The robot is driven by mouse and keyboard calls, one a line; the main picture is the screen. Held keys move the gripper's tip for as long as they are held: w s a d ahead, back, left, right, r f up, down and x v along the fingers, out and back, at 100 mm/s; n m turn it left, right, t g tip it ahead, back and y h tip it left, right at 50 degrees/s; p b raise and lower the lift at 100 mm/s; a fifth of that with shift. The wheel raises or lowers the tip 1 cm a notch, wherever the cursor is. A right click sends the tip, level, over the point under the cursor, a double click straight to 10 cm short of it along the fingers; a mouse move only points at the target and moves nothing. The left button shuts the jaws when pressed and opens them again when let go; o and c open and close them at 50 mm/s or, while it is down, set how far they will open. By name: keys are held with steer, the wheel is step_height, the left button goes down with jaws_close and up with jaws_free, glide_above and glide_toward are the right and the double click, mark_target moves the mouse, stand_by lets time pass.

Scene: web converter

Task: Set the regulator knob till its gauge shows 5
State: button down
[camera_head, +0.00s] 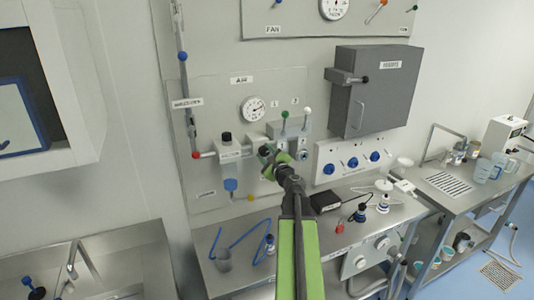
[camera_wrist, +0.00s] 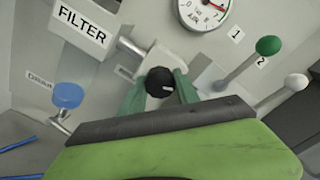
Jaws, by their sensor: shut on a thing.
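The regulator knob (camera_wrist: 159,82) is a round black knob with a white mark, on a pale body in the wrist view. My gripper (camera_wrist: 160,95) has its two green fingers on either side of the knob and is shut on it. The round white gauge (camera_head: 253,108) is on the AIR panel above and left of my gripper. In the wrist view only the lower part of the gauge (camera_wrist: 204,8) shows, with a red needle toward its right side; the exact reading is too small to tell.
A green-tipped lever (camera_wrist: 268,46) and a white-tipped lever (camera_wrist: 296,82) stand right of the knob. The FILTER block (camera_wrist: 84,25) and a blue drain handle (camera_wrist: 68,95) are to its left. A grey cabinet (camera_head: 372,90) juts out at upper right. A steel bench (camera_head: 320,236) lies below.

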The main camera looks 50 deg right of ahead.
steer(key=n, duration=0.6)
steer(key=shift+s+f+n, duration=0.1)
steer(key=shift+n, duration=0.2)
steer(key=shift+a, duration=0.1)
stand_by(0.4)
steer(key=c, duration=0.9)
jaws_free()
